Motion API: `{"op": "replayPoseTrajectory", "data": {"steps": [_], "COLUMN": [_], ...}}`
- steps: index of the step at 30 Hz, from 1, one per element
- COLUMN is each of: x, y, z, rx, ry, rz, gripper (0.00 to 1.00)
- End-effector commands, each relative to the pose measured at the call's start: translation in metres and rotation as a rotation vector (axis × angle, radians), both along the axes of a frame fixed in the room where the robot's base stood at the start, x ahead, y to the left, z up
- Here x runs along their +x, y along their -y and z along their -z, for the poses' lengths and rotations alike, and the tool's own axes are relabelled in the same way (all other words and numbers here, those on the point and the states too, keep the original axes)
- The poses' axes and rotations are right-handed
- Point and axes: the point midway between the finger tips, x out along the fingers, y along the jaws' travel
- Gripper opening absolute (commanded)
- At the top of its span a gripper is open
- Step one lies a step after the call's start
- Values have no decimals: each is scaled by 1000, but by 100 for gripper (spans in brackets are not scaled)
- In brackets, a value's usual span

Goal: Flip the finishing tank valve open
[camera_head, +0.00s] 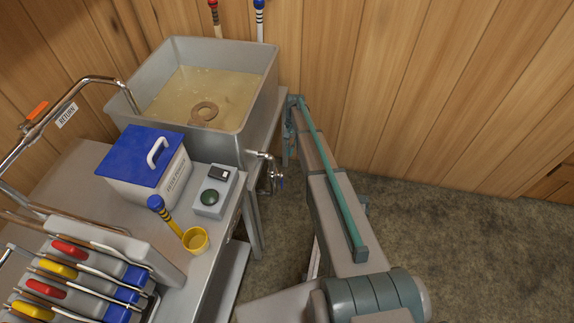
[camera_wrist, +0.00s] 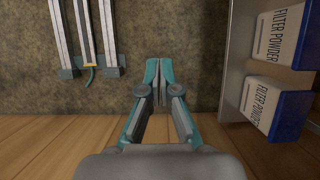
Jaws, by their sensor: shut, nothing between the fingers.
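The steel finishing tank (camera_head: 256,118), filled with amber liquid, stands against the wooden wall in the head view. A metal outlet pipe with a valve (camera_head: 272,176) sticks out low from its right front side, with a small handle hanging near its end. Whether the valve is open or closed cannot be told. My arm reaches back along the tank's right side. In the wrist view my gripper (camera_wrist: 159,80) has its teal-tipped fingers together, with nothing between them, over bare floor. The valve does not show in the wrist view, and my gripper appears apart from it.
A steel bench (camera_head: 84,166) holds a blue-lidded box (camera_head: 146,170), a control box (camera_head: 212,194), a yellow cup (camera_head: 195,240) and a filter press (camera_head: 85,270). Filter powder boxes (camera_wrist: 286,38) stand at right in the wrist view. Metal posts (camera_wrist: 85,35) are at upper left. Floor right of my arm is clear.

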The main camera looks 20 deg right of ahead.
Motion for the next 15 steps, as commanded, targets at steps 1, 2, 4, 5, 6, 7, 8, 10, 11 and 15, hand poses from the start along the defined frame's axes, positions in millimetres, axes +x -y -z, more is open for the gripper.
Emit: {"op": "replayPoseTrajectory", "data": {"steps": [1, 2, 4, 5, 6, 7, 8, 10, 11, 15], "x": [2, 0, -7, -12, -19, -25, -30, -44, -50, -70], "y": [-4, -6, -14, -18, -22, -26, -29, -34, -36, -41], "z": [-1, -7, -24, -32, -44, -53, -62, -80, -87, -110], "rx": [-3, -6, -16, -23, -32, -39, -46, -64, -72, -98], "ry": [15, 26, 56, 70, 90, 104, 118, 147, 157, 187], "rz": [-7, -10, -20, -25, -29, -32, -32, -31, -30, -21], "gripper": [0, 0, 0, 0, 0, 0, 0, 0, 0, 0]}}
